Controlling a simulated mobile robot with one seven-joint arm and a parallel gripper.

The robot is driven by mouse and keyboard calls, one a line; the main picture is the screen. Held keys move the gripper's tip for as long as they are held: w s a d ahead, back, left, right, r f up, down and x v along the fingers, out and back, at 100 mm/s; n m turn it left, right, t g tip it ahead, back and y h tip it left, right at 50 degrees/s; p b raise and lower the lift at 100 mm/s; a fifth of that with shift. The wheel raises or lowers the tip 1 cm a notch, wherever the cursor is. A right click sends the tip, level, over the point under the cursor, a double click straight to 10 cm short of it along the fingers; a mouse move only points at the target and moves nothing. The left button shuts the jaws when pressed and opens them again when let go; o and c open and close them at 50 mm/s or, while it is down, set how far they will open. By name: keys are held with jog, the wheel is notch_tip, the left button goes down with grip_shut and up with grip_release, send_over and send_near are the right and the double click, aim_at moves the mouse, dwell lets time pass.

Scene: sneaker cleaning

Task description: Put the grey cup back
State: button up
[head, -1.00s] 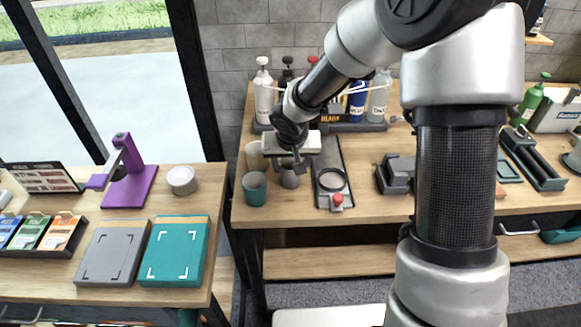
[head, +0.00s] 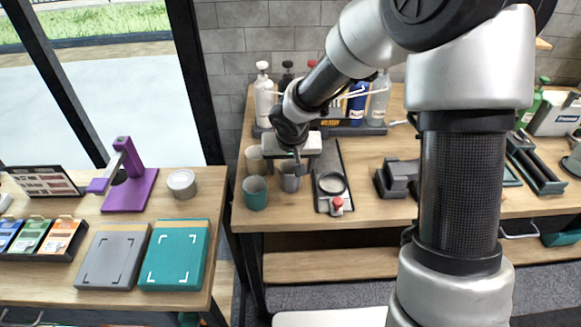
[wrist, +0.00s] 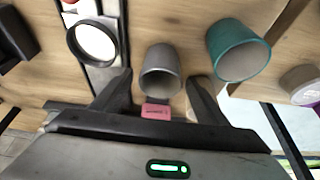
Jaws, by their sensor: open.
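The grey cup (head: 290,182) stands upright near the front left of the back table. In the wrist view the grey cup (wrist: 160,62) shows between my two fingers, with a gap on each side. My gripper (head: 297,168) is open above and at the cup. Its fingertips also show in the wrist view (wrist: 160,80); I cannot tell how far down beside the cup they reach. A teal cup (head: 255,195) stands just left of the grey cup, and also shows in the wrist view (wrist: 238,50). A beige cup (head: 255,160) stands behind the teal one, partly beside my gripper.
A dark tray with a round ring (head: 331,183) and red knob lies just right of the grey cup. Several bottles (head: 263,95) stand in a rack behind. A gap separates this table from the left table, which holds a white round container (head: 182,184) and grey and teal pads.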

jog(key=p+v, duration=0.2)
jog(key=v, duration=0.8)
jog(key=shift+s+r+p, duration=0.25)
jog(key=shift+r+p, duration=0.05)
jog(key=shift+p, duration=0.05)
